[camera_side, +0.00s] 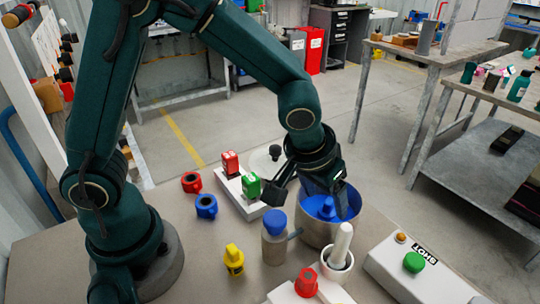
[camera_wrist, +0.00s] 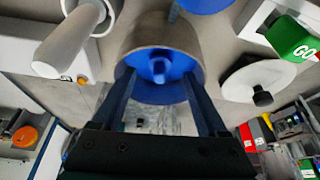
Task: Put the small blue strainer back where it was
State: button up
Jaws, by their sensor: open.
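A blue round piece with a raised knob (camera_side: 322,207) sits inside a wide metal pot (camera_side: 318,232); it also shows in the wrist view (camera_wrist: 158,72). A smaller blue cap (camera_side: 276,222) sits on a narrow grey canister (camera_side: 274,247) just left of the pot. I cannot tell for sure which blue piece is the small strainer. My gripper (camera_side: 333,206) points down into the pot. Its two fingers are apart, one on each side of the knob in the wrist view (camera_wrist: 158,84). I see no clear contact with the knob.
A pestle stands in a white mortar (camera_side: 338,272) before the pot. A white box with a green button (camera_side: 414,262) is at right. Green (camera_side: 248,187) and red (camera_side: 230,163) blocks stand behind left. Blue (camera_side: 207,206), red (camera_side: 191,182) and yellow (camera_side: 233,259) pieces lie left.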

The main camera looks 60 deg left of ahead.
aim_at(328, 211)
jog(key=shift+x, duration=2.75)
grip_shut()
